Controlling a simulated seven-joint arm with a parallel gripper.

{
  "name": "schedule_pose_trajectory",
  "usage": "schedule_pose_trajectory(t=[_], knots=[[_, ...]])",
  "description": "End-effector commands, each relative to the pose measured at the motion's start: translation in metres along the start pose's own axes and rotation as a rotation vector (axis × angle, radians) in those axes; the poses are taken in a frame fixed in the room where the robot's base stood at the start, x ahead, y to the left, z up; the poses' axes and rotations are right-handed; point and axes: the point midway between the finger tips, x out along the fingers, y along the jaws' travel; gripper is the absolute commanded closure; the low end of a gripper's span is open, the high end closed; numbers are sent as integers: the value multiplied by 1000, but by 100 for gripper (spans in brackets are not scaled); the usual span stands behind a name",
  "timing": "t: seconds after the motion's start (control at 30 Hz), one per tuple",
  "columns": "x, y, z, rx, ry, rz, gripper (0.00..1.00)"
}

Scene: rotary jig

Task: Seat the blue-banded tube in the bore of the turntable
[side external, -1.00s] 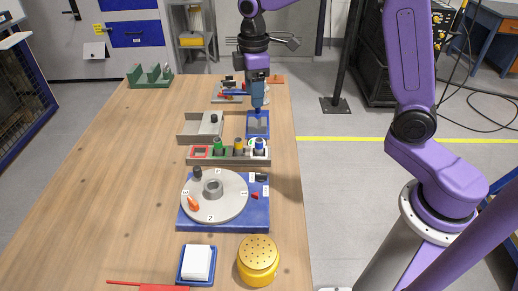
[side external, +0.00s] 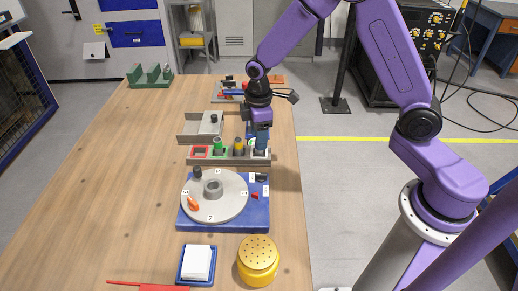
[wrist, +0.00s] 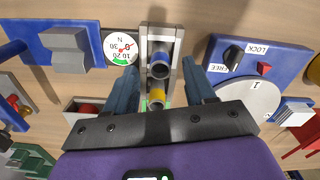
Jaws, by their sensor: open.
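The blue-banded tube (wrist: 160,66) stands in the end slot of a grey rack (wrist: 144,42), its open top showing in the wrist view. My gripper (side external: 260,151) is over that slot in the side external view and mostly hides the tube there. In the wrist view my gripper (wrist: 160,68) is open, with one finger on each side of the tube and gaps visible. The turntable (side external: 229,207) is a grey numbered disc on a blue base, with a raised ring around its central bore (side external: 212,188). The turntable is in front of the rack.
A yellow-banded tube (side external: 239,148) and a green-banded tube (side external: 217,146) stand beside it in the rack. An orange piece (side external: 193,204) and a dark knob (side external: 197,172) sit on the disc. A yellow perforated canister (side external: 258,261) stands in front.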

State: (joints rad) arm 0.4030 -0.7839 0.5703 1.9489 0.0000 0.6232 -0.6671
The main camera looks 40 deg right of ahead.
Motion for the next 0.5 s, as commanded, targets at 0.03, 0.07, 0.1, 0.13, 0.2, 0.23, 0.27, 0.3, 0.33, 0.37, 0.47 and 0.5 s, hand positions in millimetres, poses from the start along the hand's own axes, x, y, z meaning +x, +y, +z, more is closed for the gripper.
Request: schedule_pose_trajectory(t=[0.03,0.07,0.1,0.13,0.2,0.23,0.27,0.3,0.33,0.37,0.47,0.5], knots=[[8,-1,3,1,-3,-2,46],[12,-1,2,1,-2,-2,46],[16,-1,2,0,-2,-1,46],[19,-1,2,0,-2,-1,46],[23,0,1,0,0,0,46],[24,0,1,1,0,0,46],[25,0,1,1,1,0,46],[26,0,1,1,1,1,46],[26,0,1,1,1,1,46],[26,0,1,1,1,1,46],[25,0,1,1,1,1,46],[25,0,1,1,1,1,52]])
